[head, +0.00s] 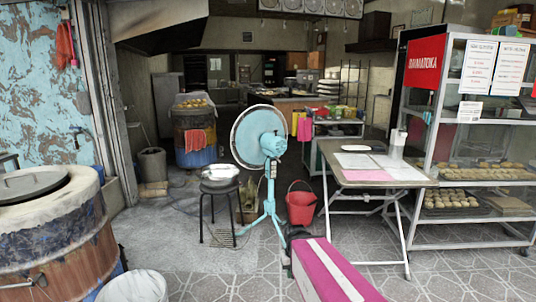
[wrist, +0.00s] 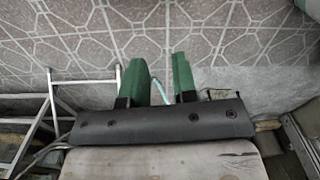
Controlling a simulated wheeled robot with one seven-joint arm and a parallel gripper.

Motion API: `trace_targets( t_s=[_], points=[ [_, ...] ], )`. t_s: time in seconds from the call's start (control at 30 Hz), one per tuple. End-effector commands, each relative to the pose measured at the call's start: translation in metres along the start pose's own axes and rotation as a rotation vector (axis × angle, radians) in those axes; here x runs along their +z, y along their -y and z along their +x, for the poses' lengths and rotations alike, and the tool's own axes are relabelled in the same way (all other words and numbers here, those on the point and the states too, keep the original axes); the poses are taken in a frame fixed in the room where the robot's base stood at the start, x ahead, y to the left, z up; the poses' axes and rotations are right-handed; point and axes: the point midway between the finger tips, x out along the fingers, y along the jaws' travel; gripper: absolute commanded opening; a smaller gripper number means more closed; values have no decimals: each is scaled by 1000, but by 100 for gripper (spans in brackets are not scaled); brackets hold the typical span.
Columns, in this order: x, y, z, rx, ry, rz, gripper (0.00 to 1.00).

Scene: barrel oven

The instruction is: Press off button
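No button marked off can be made out in either view. A light blue fan (head: 258,136) stands on a tripod stand in the middle of the head view, its round head turned to the left; any controls on it are too small to tell. My gripper (wrist: 160,72) shows in the wrist view with two green fingers apart and nothing between their tips. It points over the tiled floor. A thin light blue bar shows low between the fingers; I cannot tell if it is the fan's stand. I cannot make out the gripper in the head view.
A black stool (head: 220,187) with a silver bowl stands left of the fan. A red bucket (head: 301,207) and a folding table (head: 375,178) are to its right. A bread shelf (head: 470,125) stands far right, a barrel oven (head: 55,235) left. Tiled floor in front is partly free.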

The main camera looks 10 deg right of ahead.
Motion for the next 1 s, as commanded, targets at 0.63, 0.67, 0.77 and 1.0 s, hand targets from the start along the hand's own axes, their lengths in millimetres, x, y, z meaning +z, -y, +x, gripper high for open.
trace_targets(
  t_s=[0.63, 0.67, 0.77, 1.0],
  points=[
    [0, 0, 0, 0, 0, 0, 0],
    [0, 0, 0, 0, 0, 0, 0],
    [0, 0, 0, 0, 0, 0, 0],
    [0, 0, 0, 0, 0, 0, 0]
  ],
)
